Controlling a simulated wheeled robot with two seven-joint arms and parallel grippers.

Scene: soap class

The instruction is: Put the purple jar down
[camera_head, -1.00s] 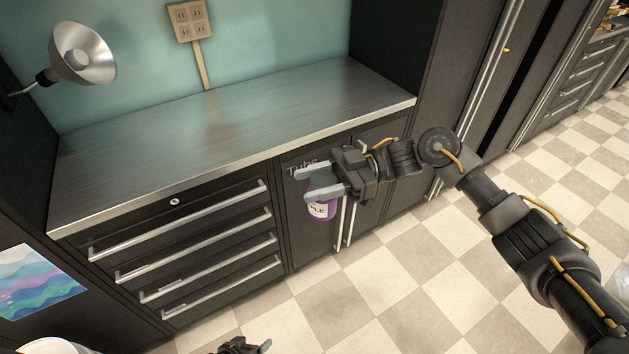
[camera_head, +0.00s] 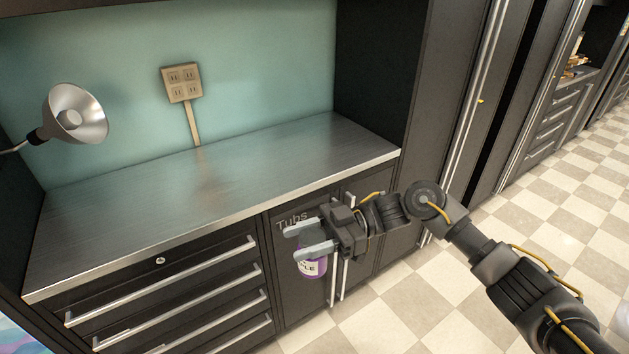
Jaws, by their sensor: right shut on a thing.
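The purple jar (camera_head: 312,267) has a white label with dark letters, partly readable as "PLE". My right gripper (camera_head: 305,241) is shut on the jar, and its fingers cover the jar's upper part. The jar hangs upright in front of the cabinet door marked "Tubs", lower in the picture than the counter's front edge. The metal countertop (camera_head: 215,187) is bare. My left gripper does not show in the current view.
A metal lamp (camera_head: 78,115) juts in at the left above the counter. A power outlet (camera_head: 181,83) is on the teal wall. Drawers (camera_head: 165,290) with long bar handles are below the counter. The checkered floor (camera_head: 400,300) is clear at the right.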

